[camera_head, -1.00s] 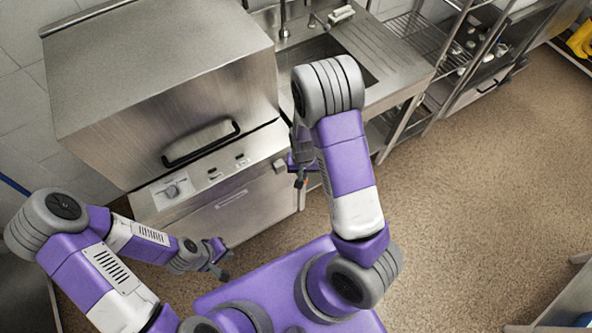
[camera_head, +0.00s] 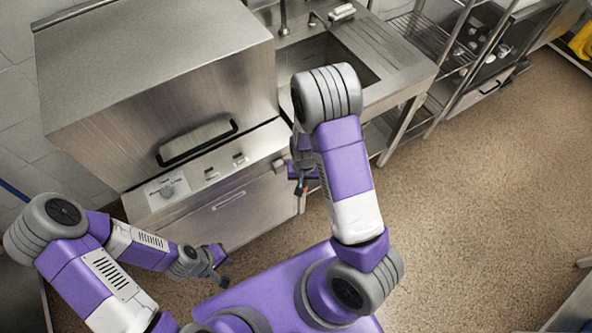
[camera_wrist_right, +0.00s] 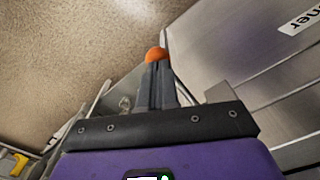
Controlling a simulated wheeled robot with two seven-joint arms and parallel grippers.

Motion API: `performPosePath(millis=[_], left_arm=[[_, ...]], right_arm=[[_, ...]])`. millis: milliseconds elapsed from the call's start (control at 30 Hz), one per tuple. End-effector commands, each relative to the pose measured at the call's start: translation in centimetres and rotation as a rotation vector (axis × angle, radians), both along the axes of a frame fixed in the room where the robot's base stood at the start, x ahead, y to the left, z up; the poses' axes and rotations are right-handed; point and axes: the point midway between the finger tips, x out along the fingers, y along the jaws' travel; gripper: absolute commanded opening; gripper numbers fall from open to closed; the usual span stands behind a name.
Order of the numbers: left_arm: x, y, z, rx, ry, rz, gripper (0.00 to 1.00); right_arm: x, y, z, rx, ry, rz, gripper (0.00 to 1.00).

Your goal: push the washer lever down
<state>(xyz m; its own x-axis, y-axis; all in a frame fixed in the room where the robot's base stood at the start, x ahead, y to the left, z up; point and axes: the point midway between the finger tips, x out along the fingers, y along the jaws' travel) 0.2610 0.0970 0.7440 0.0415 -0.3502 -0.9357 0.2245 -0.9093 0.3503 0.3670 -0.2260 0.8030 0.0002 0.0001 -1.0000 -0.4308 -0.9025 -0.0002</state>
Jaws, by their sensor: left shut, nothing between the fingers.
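The washer (camera_head: 90,110) is a large steel box with a hood, at the upper left of the head view. Its lever (camera_head: 198,148) is a dark bar handle across the hood's front, just above the control panel. My left gripper (camera_head: 221,270) is shut and empty, low in front of the washer and apart from the lever. My right gripper (camera_head: 299,186) hangs by the washer's right front corner, partly hidden by my arm.
A sink counter (camera_head: 400,65) adjoins the washer on the right. Wire shelving (camera_head: 425,40) stands beyond it. The brown floor at the right is open, with a table edge at the lower right corner.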

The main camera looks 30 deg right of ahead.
Motion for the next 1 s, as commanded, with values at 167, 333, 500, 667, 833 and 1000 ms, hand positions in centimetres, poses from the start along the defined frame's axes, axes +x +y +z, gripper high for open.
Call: performPosePath(millis=[167, 333, 500, 667, 833, 1000], left_arm=[[0.0, 0.0, -0.9, 0.000, 0.000, 0.000, 0.00], [0.0, 0.0, -0.7, 0.000, 0.000, 0.000, 0.00], [0.0, 0.0, -0.6, 0.000, 0.000, 0.000, 0.00], [0.0, 0.0, 0.0, 0.000, 0.000, 0.000, 0.00], [0.0, 0.0, 1.5, 0.000, 0.000, 0.000, 0.00], [0.0, 0.0, 3.0, 0.000, 0.000, 0.000, 0.00]], right_arm=[[0.0, 0.0, -1.1, 0.000, 0.000, 0.001, 0.00], [0.0, 0.0, -0.8, 0.000, 0.000, 0.000, 0.00], [0.0, 0.0, -0.8, 0.000, 0.000, 0.000, 0.00], [0.0, 0.0, -0.1, 0.000, 0.000, 0.000, 0.00], [0.0, 0.0, 1.6, 0.000, 0.000, 0.000, 0.00], [0.0, 0.0, 3.3, 0.000, -0.001, -0.001, 0.00]])
